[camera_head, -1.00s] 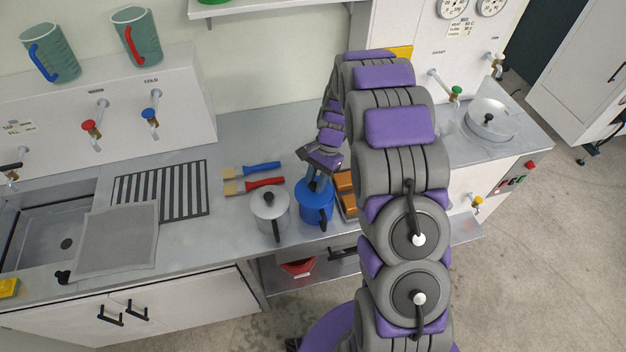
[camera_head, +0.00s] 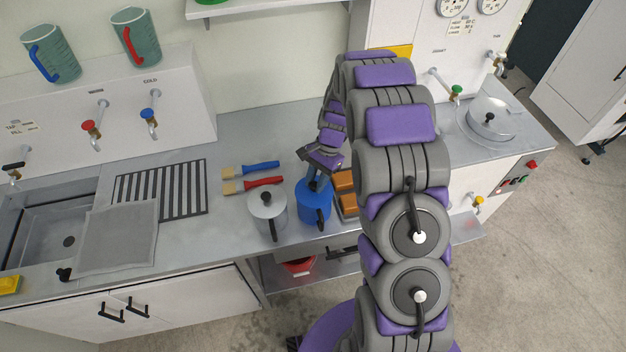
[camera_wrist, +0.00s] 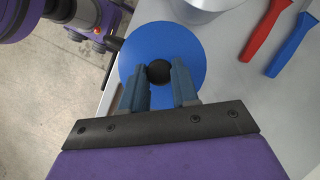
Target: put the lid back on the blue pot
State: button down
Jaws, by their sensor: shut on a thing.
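The blue pot (camera_head: 314,207) stands upright on the counter, with its dark handle toward the front edge. The blue lid (camera_wrist: 190,50) shows in the wrist view as a round disc with a black knob (camera_wrist: 159,72) at its middle. My gripper (camera_head: 318,178) is directly above the pot, pointing down. In the wrist view my gripper's fingers (camera_wrist: 160,84) are shut on the knob. The lid appears to be on or just over the pot's mouth; I cannot tell whether it is fully seated, and the disc hides the pot below it.
A grey lidded pot (camera_head: 267,212) stands close to the left of the blue pot. Brushes with a blue handle (camera_head: 262,168) and a red handle (camera_head: 263,183) lie behind it. Orange blocks (camera_head: 344,182) in a tray are close on the right.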

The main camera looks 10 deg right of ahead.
jog(key=shift+a, duration=0.85)
jog(key=shift+d, duration=0.55)
jog(key=c, duration=1.1)
grip_release()
jog(key=shift+d, duration=0.1)
jog(key=shift+c, duration=0.2)
jog(key=o, duration=0.4)
jog(key=shift+a, duration=0.55)
jog(key=o, duration=0.5)
jog(key=shift+d, duration=0.35)
jog(key=shift+c, duration=0.2)
jog(key=shift+d, duration=0.1)
